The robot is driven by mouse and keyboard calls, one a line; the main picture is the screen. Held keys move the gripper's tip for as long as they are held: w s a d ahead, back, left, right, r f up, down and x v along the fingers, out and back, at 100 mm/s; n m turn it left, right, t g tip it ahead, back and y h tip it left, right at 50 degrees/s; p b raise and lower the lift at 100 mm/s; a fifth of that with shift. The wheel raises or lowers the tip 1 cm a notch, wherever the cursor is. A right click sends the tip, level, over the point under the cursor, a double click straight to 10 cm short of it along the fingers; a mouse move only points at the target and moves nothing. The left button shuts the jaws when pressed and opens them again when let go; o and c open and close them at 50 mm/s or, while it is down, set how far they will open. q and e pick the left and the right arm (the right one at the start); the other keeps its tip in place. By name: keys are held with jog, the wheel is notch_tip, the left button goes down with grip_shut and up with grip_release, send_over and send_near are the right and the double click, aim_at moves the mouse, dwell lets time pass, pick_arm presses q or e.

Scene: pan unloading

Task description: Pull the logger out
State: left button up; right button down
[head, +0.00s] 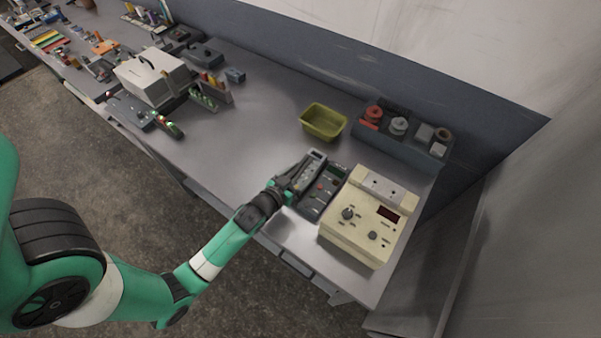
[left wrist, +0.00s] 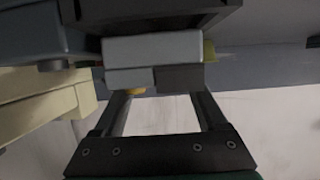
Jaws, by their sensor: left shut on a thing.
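My left gripper (head: 290,186) reaches in from the left at the front of the dark holder (head: 318,203). It is shut on a light grey block that I take to be the logger (head: 313,165). In the left wrist view the grey logger (left wrist: 152,47) sits between the two fingers (left wrist: 160,108). In the head view the logger lies along the left side of the dark holder, which has small red and light marks. The gripper hides the logger's near end, and I cannot tell whether the logger is clear of the holder. My right gripper is in neither view.
A cream instrument box (head: 362,222) with knobs and a dark display stands close to the right. An olive bin (head: 323,122) is behind. A dark tray (head: 408,137) with spools is at the back right. The bench (head: 235,135) is clear to the left.

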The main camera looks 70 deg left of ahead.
pick_arm(q)
jog(key=shift+r+p, duration=0.95)
jog(key=shift+r, duration=0.25)
